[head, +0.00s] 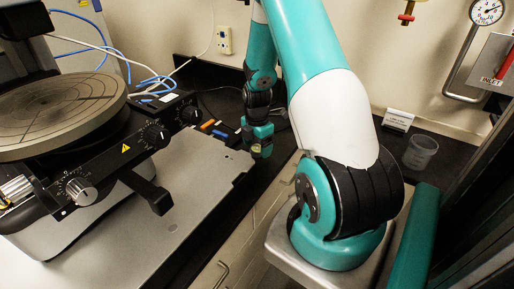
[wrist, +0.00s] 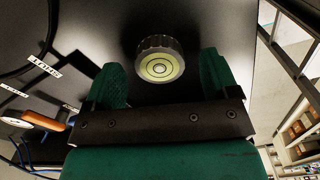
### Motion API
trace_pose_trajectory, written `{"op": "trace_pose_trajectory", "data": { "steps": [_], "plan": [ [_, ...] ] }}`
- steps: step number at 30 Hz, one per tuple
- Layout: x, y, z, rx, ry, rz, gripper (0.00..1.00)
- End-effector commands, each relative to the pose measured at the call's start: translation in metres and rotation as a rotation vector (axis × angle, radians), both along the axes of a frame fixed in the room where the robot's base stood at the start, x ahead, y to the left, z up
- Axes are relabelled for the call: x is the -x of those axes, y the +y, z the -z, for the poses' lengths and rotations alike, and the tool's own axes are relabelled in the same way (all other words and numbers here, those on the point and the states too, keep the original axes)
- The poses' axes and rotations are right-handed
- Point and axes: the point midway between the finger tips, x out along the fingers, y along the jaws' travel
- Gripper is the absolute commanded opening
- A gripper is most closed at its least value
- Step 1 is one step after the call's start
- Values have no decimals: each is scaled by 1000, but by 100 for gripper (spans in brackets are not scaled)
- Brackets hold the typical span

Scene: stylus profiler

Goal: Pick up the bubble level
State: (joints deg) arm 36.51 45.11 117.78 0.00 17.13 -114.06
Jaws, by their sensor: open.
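The bubble level (wrist: 160,67) is a small round piece with a dark knurled rim and a pale yellow-green face with a ring mark. In the wrist view it lies on the dark bench top, just beyond and between my fingertips. My gripper (wrist: 164,80) is open, with one green finger on each side and a gap to the level. In the head view my gripper (head: 258,148) is low over the dark bench behind the grey plate. A small yellowish spot shows at its tip there, too small to tell clearly.
The profiler with its round stage (head: 60,112) stands at left on a grey plate (head: 185,185). Orange and blue-handled tools (head: 215,130) lie left of my gripper. A clear beaker (head: 420,152) and a small sign (head: 398,120) stand at right. Cables (wrist: 30,75) lie at left in the wrist view.

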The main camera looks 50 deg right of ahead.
Motion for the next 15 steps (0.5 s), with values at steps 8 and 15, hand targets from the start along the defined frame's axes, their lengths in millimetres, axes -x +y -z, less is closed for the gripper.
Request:
{"op": "trace_pose_trajectory", "data": {
  "steps": [8,15],
  "plan": [
    [0,0,9,0,-1,0,81],
    [0,0,8,0,-1,0,37]
  ]
}}
